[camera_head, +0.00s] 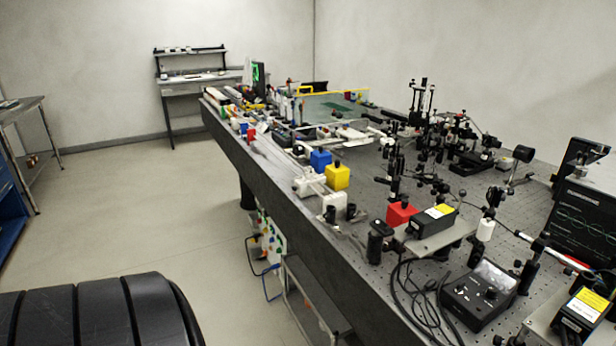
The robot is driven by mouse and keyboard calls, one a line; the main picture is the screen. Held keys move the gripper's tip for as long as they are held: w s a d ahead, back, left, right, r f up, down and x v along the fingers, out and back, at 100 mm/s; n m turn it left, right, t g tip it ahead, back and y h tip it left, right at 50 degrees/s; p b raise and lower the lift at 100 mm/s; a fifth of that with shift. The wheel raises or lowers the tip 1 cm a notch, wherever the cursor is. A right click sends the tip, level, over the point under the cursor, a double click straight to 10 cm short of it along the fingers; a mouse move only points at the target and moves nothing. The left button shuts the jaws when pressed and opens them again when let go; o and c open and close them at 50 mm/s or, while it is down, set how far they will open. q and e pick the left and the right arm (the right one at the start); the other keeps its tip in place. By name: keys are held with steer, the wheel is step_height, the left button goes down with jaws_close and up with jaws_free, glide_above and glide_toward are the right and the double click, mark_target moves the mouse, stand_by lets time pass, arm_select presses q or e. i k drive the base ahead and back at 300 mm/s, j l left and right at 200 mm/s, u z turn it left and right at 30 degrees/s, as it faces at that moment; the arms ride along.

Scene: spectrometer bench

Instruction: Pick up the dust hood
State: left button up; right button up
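I cannot pick out the dust hood with certainty. A clear, yellow-edged panel or cover (318,108) stands at the far part of the optical bench (262,160), and I cannot tell whether it is the hood. It is small and partly hidden among other parts. Neither of my grippers shows in the head view.
The bench top is crowded with black optical mounts (425,120), blue (321,159), yellow (337,176) and red (401,213) blocks, and a black control box (478,293) with cables. A small desk (190,80) stands at the back wall. The floor (130,200) left of the bench is open.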

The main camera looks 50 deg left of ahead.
mark_target(337, 176)
steer(key=u, duration=1.55)
steer(key=i+j+z, duration=0.15)
steer(key=z, duration=0.25)
steer(key=i+j+z, duration=0.15)
steer(key=z, duration=0.2)
steer(key=i+j+z, duration=0.1)
steer(key=j+z, duration=0.3)
steer(key=i+j+z, duration=0.1)
steer(key=j+z, duration=0.25)
steer(key=l, duration=0.1)
